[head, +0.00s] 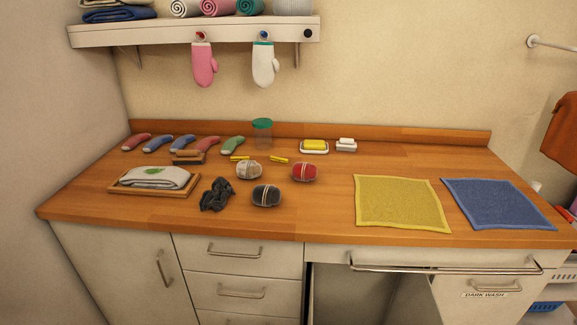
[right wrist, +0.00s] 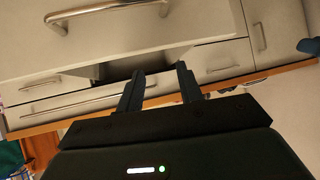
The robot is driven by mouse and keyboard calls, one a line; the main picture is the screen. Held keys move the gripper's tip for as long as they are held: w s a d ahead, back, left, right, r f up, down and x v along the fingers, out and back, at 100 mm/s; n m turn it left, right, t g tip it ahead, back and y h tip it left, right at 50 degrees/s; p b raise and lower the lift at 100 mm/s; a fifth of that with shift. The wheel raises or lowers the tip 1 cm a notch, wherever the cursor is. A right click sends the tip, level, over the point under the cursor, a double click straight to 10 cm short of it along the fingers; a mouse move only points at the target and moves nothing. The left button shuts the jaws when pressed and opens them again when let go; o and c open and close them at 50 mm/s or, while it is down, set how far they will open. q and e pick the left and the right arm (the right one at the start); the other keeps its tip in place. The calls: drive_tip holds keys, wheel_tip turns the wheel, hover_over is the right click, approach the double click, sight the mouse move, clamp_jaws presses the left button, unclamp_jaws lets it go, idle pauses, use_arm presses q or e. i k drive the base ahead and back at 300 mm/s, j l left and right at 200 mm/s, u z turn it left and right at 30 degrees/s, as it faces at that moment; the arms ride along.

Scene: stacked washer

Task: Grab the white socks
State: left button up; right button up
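A small white-grey rolled bundle (head: 249,170), seemingly the white socks, lies on the wooden counter (head: 330,215) left of centre in the head view. A dark grey bundle (head: 266,195) lies in front of it and a red bundle (head: 304,172) to its right. Neither gripper shows in the head view. In the right wrist view my right gripper (right wrist: 160,88) has its two dark fingers apart with nothing between them. It faces pale drawer fronts with metal handles, away from the bundles. My left gripper is out of view.
A crumpled dark cloth (head: 216,194) and a wooden tray (head: 118,187) with a folded cloth lie left of the bundles. Yellow pegs (head: 279,159) and a brush (head: 188,156) are behind. Yellow (head: 400,203) and blue (head: 498,203) cloths lie flat at the right. A shelf (head: 200,32) hangs above.

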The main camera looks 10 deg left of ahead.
sight(245, 168)
drive_tip(key=l+u, duration=0.25)
drive_tip(key=k+u, duration=0.1)
drive_tip(key=u, duration=0.2)
drive_tip(key=k, duration=0.35)
drive_tip(key=k+z, duration=0.1)
drive_tip(key=z, duration=0.25)
drive_tip(key=k+z, duration=0.1)
drive_tip(key=z, duration=0.25)
drive_tip(key=k+l+z, duration=0.1)
drive_tip(key=z, duration=0.25)
drive_tip(key=j+z, duration=0.15)
drive_tip(key=z, duration=0.2)
drive_tip(key=i+j+z, duration=0.1)
drive_tip(key=z, duration=0.3)
drive_tip(key=j+z, duration=0.35)
drive_tip(key=k+j, duration=0.1)
drive_tip(key=j, duration=1.85)
drive_tip(key=k, duration=0.05)
